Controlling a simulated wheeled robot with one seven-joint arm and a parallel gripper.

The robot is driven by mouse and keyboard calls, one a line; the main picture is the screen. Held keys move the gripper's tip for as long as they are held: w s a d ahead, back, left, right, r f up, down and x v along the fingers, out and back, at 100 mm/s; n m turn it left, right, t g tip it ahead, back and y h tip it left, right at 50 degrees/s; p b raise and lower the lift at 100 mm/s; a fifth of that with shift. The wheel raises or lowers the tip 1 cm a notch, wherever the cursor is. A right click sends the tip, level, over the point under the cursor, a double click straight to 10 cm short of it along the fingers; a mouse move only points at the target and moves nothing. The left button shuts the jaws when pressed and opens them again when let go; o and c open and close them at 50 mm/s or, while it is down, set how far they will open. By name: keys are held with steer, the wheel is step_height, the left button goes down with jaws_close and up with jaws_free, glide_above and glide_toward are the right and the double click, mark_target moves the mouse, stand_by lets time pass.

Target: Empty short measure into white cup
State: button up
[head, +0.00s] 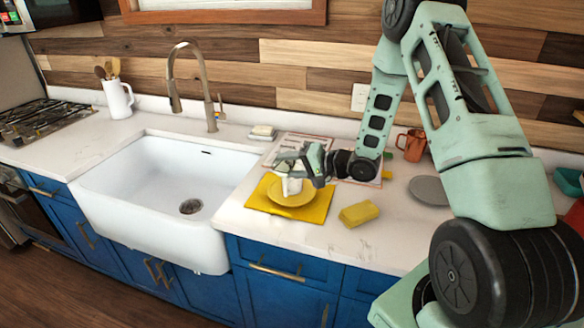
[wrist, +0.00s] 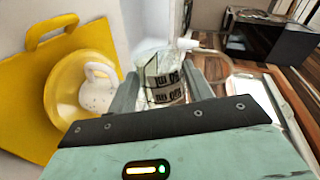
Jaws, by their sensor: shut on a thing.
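My gripper (wrist: 163,95) is shut on a clear short measure (wrist: 165,86) with black markings, held between its fingers in the wrist view. The measure's contents are unclear. The white cup (wrist: 97,90) stands on a yellow saucer (wrist: 62,95), beside the left finger in the wrist view. The yellow saucer (head: 291,199) lies on a yellow board (head: 256,200). The measure can hardly be made out in the head view.
The white sink (head: 165,180) with a tall tap (head: 174,85) lies left of the board. A yellow sponge (head: 359,213) lies to its right, with a grey disc (head: 430,190) and copper mug (head: 411,145) beyond. The counter front near the sponge is clear.

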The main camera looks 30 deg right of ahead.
steer(key=shift+w+d+r+m+p, duration=0.2)
steer(key=shift+r+m+p, duration=0.1)
steer(key=shift+p, duration=0.45)
steer(key=shift+w+d+f+m+y+p, duration=0.1)
steer(key=shift+d+f+m+y+p, duration=0.15)
steer(key=shift+f+m+p, duration=0.5)
stand_by(0.4)
steer(key=shift+w+r+g+p, duration=0.1)
steer(key=shift+r+g+p, duration=0.3)
steer(key=shift+p, duration=0.4)
